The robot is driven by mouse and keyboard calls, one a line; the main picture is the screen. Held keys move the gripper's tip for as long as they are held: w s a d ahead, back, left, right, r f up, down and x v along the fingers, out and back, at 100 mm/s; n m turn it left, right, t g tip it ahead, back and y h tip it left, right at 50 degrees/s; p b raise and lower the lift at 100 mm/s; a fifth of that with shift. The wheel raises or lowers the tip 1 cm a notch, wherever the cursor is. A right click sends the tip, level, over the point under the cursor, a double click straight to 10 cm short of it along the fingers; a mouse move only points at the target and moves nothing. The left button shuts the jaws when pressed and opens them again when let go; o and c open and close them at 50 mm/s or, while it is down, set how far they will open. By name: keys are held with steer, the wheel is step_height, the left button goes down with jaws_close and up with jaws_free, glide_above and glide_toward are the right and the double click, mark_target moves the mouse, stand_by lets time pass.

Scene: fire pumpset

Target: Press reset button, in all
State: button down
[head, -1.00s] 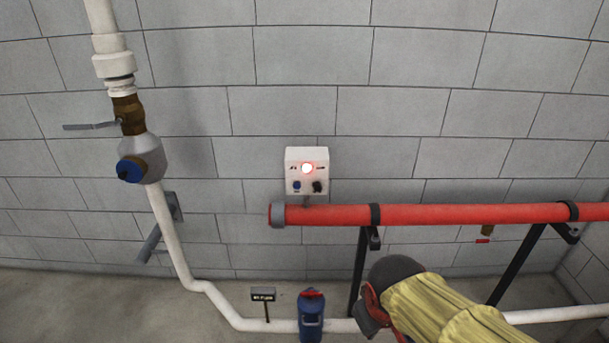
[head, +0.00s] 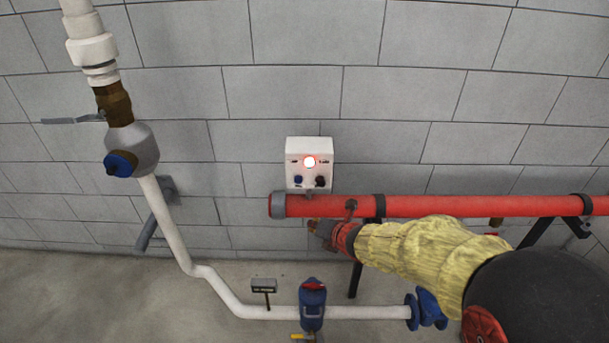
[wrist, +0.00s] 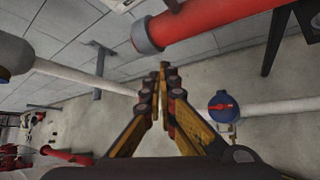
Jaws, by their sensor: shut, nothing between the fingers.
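A white control box (head: 290,150) is fixed to the grey block wall in the head view. My gripper (head: 312,224) is just below the box and the red pipe, apart from the blue button. In the wrist view its fingers (wrist: 168,72) come together, shut and empty. The button's face is not visible in the wrist view.
The red pipe (head: 440,206) runs right from just below the box; its grey end cap also shows in the wrist view (wrist: 146,38). A white pipe with a valve (head: 134,150) stands at left. A blue device (head: 312,305) sits on the low white pipe (head: 370,312).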

mark_target(298, 179)
steer(key=a+r+n+y, duration=0.1)
steer(key=n, duration=0.1)
steer(key=a+r+n, duration=0.1)
steer(key=n, duration=0.2)
steer(key=w+a+r+n+y, duration=0.1)
steer(key=a+r+n, duration=0.1)
steer(key=shift+a+n+t+y, duration=0.1)
steer(key=shift+n+t+y, duration=0.2)
steer(key=shift+w+r, duration=0.1)
steer(key=w+p, duration=0.3)
steer(key=w, duration=0.5)
steer(key=shift+w, duration=0.3)
steer(key=shift+w+d, duration=0.15)
steer(key=shift+d, duration=0.05)
stand_by(0.9)
steer(key=shift+w, duration=0.35)
